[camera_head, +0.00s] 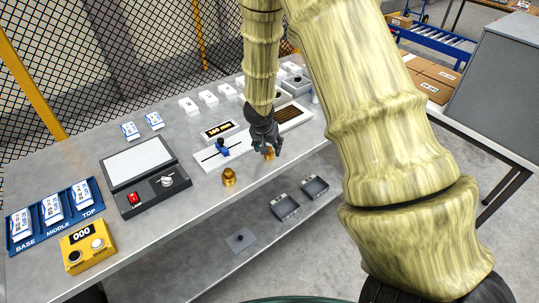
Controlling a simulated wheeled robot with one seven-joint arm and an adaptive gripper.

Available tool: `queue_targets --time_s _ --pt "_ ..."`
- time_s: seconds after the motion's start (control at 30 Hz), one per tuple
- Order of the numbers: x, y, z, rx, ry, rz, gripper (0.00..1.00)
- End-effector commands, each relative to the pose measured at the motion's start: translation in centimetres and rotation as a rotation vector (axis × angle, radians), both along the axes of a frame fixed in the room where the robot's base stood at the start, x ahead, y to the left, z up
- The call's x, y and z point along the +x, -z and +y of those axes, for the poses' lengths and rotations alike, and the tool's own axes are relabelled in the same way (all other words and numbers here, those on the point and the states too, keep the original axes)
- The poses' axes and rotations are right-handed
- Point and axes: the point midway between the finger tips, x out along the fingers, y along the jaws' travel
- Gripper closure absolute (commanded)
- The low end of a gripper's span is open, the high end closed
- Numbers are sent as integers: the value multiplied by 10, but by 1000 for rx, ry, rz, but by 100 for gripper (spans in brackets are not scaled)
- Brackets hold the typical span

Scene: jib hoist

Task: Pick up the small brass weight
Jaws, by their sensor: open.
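A small brass weight (270,154) stands on the grey workbench (212,195) near its front edge. My gripper (268,148) points down right at it, with dark fingers open. The fingers overlap the top of the small weight in this view; whether they touch it I cannot tell. A larger brass weight (229,177) stands to the left on the bench, apart from the gripper.
Behind the gripper lies a white rail with a blue slider (222,147). A scale-like device (144,171), a yellow counter box (88,247) and a blue tray (37,233) with labelled packets are left. A lower shelf holds two grey bins (285,207).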

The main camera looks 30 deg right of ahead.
Motion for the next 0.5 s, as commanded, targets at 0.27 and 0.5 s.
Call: queue_targets --time_s 0.27,0.5 --pt "9 32 -11 2 3 1 44" --pt "10 35 -13 0 1 1 44"
